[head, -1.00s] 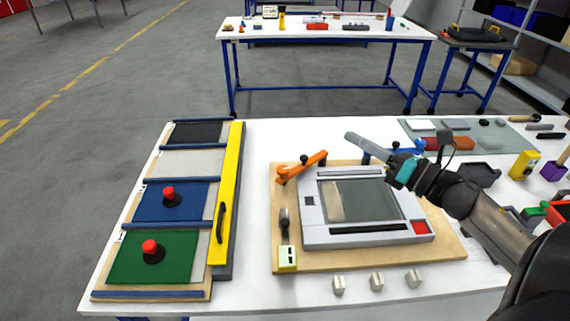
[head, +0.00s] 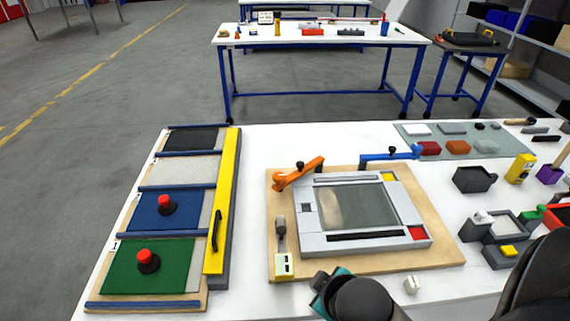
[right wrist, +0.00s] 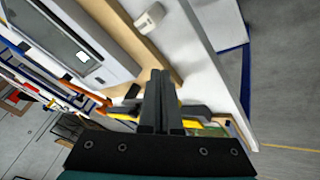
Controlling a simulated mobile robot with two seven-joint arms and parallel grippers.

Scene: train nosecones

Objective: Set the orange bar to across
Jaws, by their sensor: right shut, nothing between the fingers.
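The orange bar (head: 299,173) is at the back left corner of the grey framed unit, on the wooden board. It slants from its lower left end up to the right, with a black knob on it. The grey unit (head: 316,241) has a dark glass window. My right gripper is low at the front of the table in the head view, with its teal and black wrist in sight and its fingertips hidden. In the right wrist view its fingers (right wrist: 161,100) are together and empty, well away from the orange bar. My left gripper is not in view.
A blue bar (head: 391,156) with a black knob lies at the unit's back right. A lever with a pale yellow base (head: 283,264) stands at its left. A yellow rail (head: 222,200) borders coloured panels on the left.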

